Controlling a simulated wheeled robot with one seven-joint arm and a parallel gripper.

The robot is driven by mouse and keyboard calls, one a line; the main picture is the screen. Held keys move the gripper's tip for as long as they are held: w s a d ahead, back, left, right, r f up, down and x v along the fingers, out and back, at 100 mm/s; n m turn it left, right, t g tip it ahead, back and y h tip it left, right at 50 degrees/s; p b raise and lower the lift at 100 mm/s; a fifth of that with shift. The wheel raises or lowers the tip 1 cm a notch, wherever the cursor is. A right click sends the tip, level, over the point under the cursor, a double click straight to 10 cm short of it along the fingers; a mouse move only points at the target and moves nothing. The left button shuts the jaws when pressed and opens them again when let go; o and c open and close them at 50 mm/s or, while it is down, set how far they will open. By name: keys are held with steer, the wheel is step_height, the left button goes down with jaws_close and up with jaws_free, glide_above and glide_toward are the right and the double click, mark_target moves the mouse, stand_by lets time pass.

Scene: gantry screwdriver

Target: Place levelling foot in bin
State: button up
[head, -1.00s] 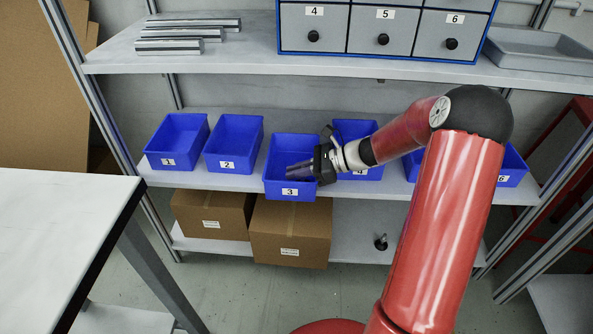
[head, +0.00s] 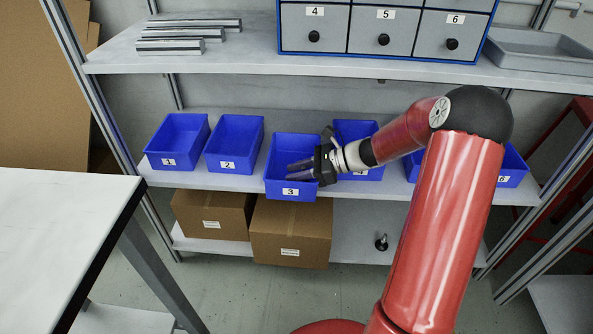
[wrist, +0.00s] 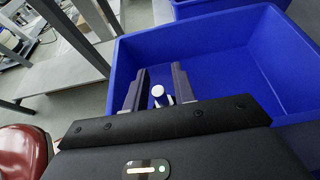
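My gripper (head: 300,170) reaches into the blue bin labelled 3 (head: 291,191) on the middle shelf, with its fingers low inside the bin. In the wrist view my gripper (wrist: 158,82) has its two fingers spread apart. A small pale metal piece with a round end, likely a levelling foot (wrist: 158,91), shows between the fingers, with a gap beside it. Its lower part is hidden by the gripper body. The bin's blue wall (wrist: 215,42) surrounds the fingertips. Another foot-like piece, black with a thin stem (head: 381,243), stands on the lowest shelf.
Blue bins 1 (head: 168,162) and 2 (head: 227,166) stand to the left. Bin 4 (head: 357,128) is close behind my gripper. The upper shelf (head: 240,62) hangs above. Cardboard boxes (head: 290,235) sit below, and a white table (head: 55,220) is at left.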

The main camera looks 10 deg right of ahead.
steer(key=v, duration=1.1)
steer(key=s+a+r+n+g+h, duration=0.3)
steer(key=s+a+r+n+h, duration=0.3)
steer(key=s+a+n, duration=0.35)
steer(key=s+r+n+t+h, duration=0.2)
steer(key=s+n+h, duration=0.1)
steer(key=s+n, duration=0.3)
steer(key=s+r+n+t+h, duration=0.2)
steer(key=s+n, duration=0.4)
steer(key=s, duration=0.4)
steer(key=shift+r+h, duration=0.6)
steer(key=shift+h, duration=0.3)
steer(key=shift+s, duration=0.1)
